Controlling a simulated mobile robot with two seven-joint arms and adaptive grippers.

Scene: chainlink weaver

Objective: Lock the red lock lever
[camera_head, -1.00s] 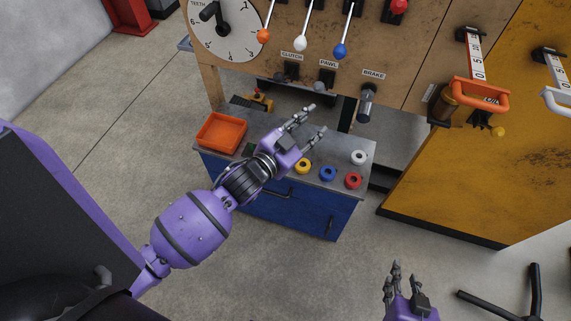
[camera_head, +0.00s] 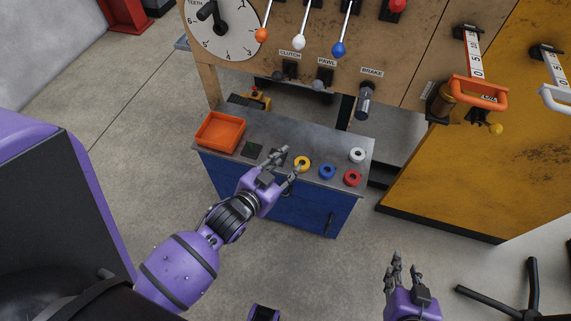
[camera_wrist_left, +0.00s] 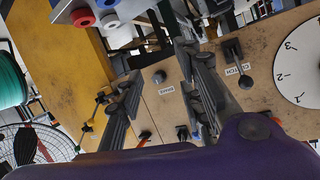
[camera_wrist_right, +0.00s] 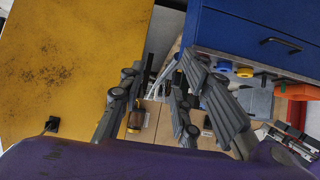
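A red-knobbed lever (camera_head: 397,5) shows at the top edge of the head view, on the wooden machine panel; its upper part is cut off. Three other levers stand left of it, with orange (camera_head: 262,35), white (camera_head: 299,43) and blue (camera_head: 338,49) knobs. My left gripper (camera_head: 287,162) is open and empty over the front edge of the blue cabinet, well below the levers. Its spread fingers show in the left wrist view (camera_wrist_left: 163,85). My right gripper (camera_head: 404,268) is open and empty low at the right, far from the panel; its fingers also show in the right wrist view (camera_wrist_right: 155,85).
The blue cabinet (camera_head: 275,205) carries an orange tray (camera_head: 220,131) and yellow (camera_head: 303,164), blue (camera_head: 327,172), red (camera_head: 352,178) and white (camera_head: 357,155) rings. An orange handle (camera_head: 480,97) juts out at the right. Open floor lies in front of the cabinet.

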